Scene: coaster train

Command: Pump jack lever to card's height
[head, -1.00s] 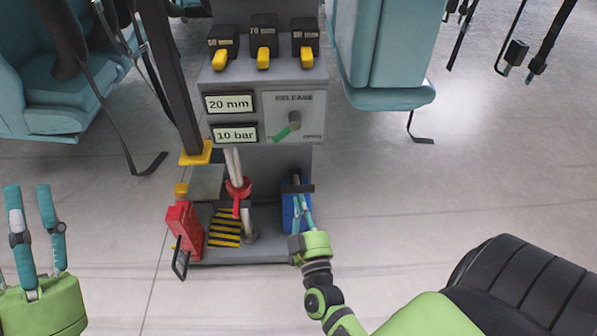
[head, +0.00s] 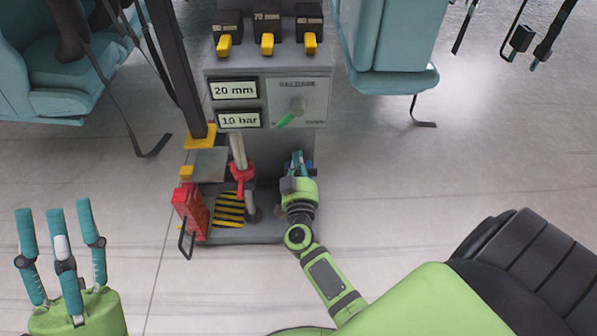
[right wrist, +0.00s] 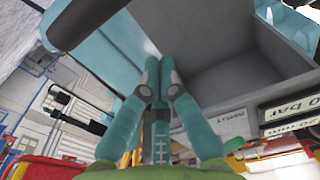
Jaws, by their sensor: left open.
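The grey jack stand (head: 265,140) shows displays reading "20 mm" (head: 234,90) and "10 bar" (head: 239,120). A green release lever (head: 287,119) sits on the panel beside them. My right gripper (head: 298,160) is at the lower right of the stand and hides most of the blue part and dark crossbar there. In the right wrist view its fingers (right wrist: 158,65) come together at the tips with nothing visible between them. A dark round bar (right wrist: 85,20) lies beyond them at upper left. My left gripper (head: 58,240) is open and empty at lower left.
Three yellow switches (head: 267,43) line the stand's top. A red box (head: 192,212) with a black handle, a red-collared rod (head: 242,172) and a striped plate (head: 229,208) stand on the left of the base. Teal seats (head: 390,60) flank it.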

